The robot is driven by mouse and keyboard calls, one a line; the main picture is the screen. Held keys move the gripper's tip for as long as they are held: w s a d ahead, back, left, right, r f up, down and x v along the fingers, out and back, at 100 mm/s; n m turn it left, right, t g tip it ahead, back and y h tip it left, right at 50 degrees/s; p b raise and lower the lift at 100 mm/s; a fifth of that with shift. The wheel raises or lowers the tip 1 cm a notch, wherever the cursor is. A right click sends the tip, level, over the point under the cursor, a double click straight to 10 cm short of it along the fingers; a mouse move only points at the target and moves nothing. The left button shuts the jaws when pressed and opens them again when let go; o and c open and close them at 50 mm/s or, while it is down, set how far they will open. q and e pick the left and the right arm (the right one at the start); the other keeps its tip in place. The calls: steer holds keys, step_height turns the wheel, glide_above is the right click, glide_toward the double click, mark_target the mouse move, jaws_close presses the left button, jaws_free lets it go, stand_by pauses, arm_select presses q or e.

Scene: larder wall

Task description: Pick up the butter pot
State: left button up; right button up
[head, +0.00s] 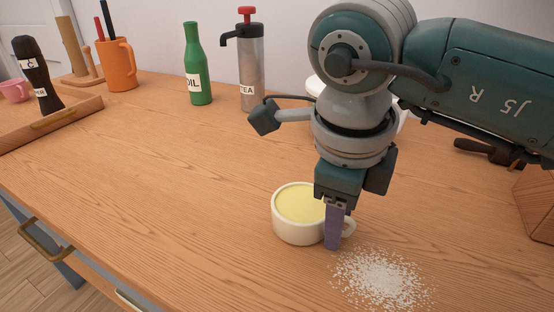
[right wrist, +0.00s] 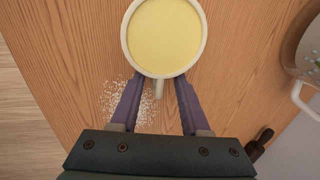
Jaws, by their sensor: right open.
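The butter pot (head: 295,226) is a cream cup with a side handle, filled with pale yellow butter. It stands upright on the wooden counter. In the right wrist view the pot (right wrist: 164,38) is at the top, its handle pointing toward my gripper. My right gripper (head: 333,246) points down at the handle side of the pot in the head view. In the right wrist view its purple fingers (right wrist: 160,84) are apart, one on each side of the handle, with the tips near the pot's wall. I cannot tell whether they touch it. My left gripper is not in view.
Spilled white grains (head: 382,280) lie in front of the pot. A green oil bottle (head: 197,66), a tea dispenser (head: 250,68) and an orange mug (head: 118,65) stand behind. A tray (head: 52,124) holds a dark mill (head: 38,76). The counter left of the pot is clear.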

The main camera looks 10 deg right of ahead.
jaws_close()
stand_by(1.4)
